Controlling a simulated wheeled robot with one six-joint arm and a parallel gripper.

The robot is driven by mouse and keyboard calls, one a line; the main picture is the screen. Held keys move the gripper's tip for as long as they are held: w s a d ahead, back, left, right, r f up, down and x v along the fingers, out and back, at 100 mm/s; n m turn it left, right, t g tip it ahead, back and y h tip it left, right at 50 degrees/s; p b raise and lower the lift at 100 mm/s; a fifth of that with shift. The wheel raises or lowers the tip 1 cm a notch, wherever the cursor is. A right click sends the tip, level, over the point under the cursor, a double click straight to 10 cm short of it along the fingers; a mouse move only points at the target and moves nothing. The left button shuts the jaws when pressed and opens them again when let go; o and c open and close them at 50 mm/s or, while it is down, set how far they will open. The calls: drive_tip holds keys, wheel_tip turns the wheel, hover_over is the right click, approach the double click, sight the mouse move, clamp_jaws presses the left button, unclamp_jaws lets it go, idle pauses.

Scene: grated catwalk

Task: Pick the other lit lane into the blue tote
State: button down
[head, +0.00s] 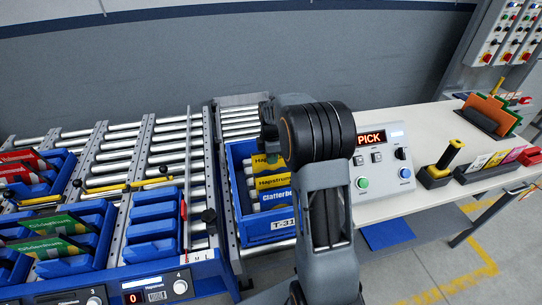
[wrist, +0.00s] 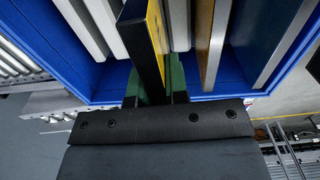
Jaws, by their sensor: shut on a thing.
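The blue tote (head: 258,228), labelled T-31, stands on the rollers left of my arm. In the wrist view my gripper (wrist: 156,82) has green fingers shut on a yellow-edged dark box (wrist: 148,42). The box is at the tote, beside boxes with white and tan edges (wrist: 205,40) inside its blue wall (wrist: 278,45). I cannot tell whether it touches the tote floor. In the head view my arm hides the gripper. The lane display (head: 133,298) reads 0, by a Hapstrum label.
Left are blue bins with red boxes (head: 22,168) and green boxes (head: 48,238); the stepped blue bin (head: 153,232) looks empty. Right, a console (head: 381,160) reads PICK on a white bench (head: 432,120), with a yellow-handled tool (head: 446,160) and a card rack (head: 495,160).

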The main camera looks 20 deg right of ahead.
sight(271, 167)
drive_tip(key=shift+f+b, duration=1.65)
drive_tip(key=shift+f, duration=1)
drive_tip(key=c, duration=0.6)
unclamp_jaws()
drive_tip(key=shift+c, duration=0.2)
drive_tip(key=shift+r, duration=0.2)
drive_tip(key=shift+r+p, duration=3)
drive_tip(key=shift+r, duration=0.85)
